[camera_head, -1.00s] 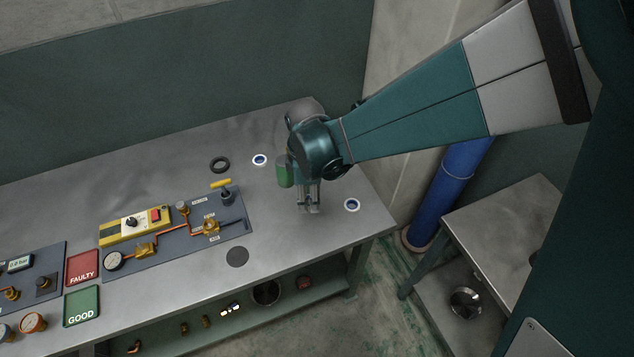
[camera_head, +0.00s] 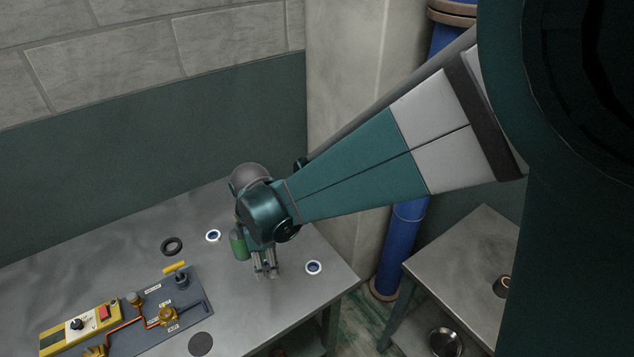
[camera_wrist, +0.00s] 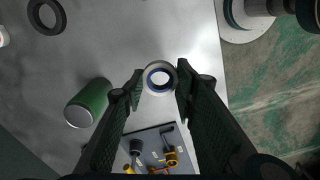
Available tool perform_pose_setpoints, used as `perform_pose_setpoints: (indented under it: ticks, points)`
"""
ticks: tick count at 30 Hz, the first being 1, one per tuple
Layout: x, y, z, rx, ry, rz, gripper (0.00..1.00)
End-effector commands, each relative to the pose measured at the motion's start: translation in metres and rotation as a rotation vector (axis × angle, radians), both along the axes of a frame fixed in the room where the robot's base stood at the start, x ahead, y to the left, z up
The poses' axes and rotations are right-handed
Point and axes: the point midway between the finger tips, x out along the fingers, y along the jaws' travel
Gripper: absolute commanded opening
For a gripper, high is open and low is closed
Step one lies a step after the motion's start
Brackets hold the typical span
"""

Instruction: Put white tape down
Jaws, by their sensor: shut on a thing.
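The white tape, a small pale roll with a blue centre, shows between my fingertips in the wrist view (camera_wrist: 159,77). My gripper (camera_wrist: 158,84) is shut on it, with a dark finger on either side. In the head view my gripper (camera_head: 266,271) points down just over the right part of the metal workbench (camera_head: 245,315); the held roll is too small to make out there. I cannot tell whether it touches the bench. Two white rings with blue centres lie on the bench, one behind left (camera_head: 213,236) and one to the right (camera_head: 313,268).
A black ring (camera_head: 172,246) lies farther left. A panel with copper pipes (camera_head: 182,302) is at front left. A side table (camera_head: 467,256) stands right, past the bench edge.

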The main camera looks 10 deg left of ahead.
Motion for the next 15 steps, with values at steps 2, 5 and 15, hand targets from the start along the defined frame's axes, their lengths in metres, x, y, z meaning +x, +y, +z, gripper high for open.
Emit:
perform_pose_setpoints:
  ticks: [2,5,15]
  points:
    - [0.0,0.0,0.0,0.0,0.0,0.0,0.22]
    - [0.0,0.0,0.0,0.0,0.0,0.0,0.22]
    - [0.012,-0.009,0.0,0.0,0.0,-0.032,0.22]
